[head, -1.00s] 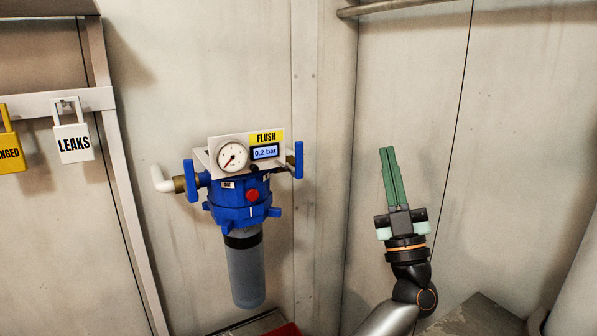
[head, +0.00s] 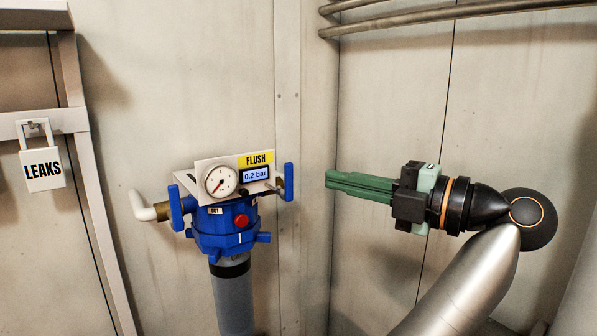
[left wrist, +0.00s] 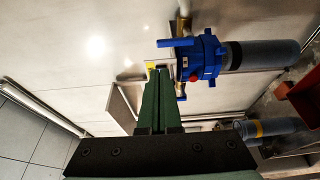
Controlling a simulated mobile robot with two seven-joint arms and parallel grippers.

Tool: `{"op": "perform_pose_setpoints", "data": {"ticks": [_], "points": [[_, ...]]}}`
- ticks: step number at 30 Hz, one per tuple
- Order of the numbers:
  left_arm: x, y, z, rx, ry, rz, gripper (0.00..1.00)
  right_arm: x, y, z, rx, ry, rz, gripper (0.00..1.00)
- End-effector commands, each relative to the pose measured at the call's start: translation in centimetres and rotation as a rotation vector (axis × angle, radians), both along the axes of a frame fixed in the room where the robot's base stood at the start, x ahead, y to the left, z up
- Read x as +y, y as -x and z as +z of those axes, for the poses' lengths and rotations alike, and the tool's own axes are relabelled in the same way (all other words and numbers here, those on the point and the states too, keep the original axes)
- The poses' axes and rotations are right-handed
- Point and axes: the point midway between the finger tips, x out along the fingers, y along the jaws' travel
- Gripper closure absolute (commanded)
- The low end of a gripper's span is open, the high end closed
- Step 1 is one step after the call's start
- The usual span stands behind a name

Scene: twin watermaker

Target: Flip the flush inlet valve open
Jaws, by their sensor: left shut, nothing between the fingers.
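The blue flush filter head (head: 226,232) hangs on the wall in the head view, with a FLUSH sign (head: 256,160), a gauge and a 0.2 bar display. A blue handle (head: 288,182) stands upright on its right side. Another upright blue handle (head: 175,208) is on its left, by a small label that seems to read OUT. My left gripper (head: 329,181) is shut and empty, pointing left just right of the right handle, with a gap in the picture. The left wrist view shows the filter head (left wrist: 203,60) beside the green fingers (left wrist: 158,74). My right gripper is not in view.
A white LEAKS padlock (head: 43,169) hangs on a rail at the left. Pipes (head: 450,14) run along the upper right wall. A white elbow pipe (head: 143,207) joins the left side of the filter. A red container (left wrist: 303,98) shows in the left wrist view.

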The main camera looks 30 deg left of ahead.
Motion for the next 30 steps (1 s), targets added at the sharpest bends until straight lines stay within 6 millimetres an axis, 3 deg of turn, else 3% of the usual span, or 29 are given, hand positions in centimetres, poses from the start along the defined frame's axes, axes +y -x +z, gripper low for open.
{"op": "perform_pose_setpoints", "data": {"ticks": [18,30], "points": [[9.1,-0.5,0.0,0.000,-0.003,0.003,1.00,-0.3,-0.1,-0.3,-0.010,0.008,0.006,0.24],[9.9,-0.5,0.0,0.001,-0.002,0.001,1.00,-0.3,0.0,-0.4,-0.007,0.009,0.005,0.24]]}}
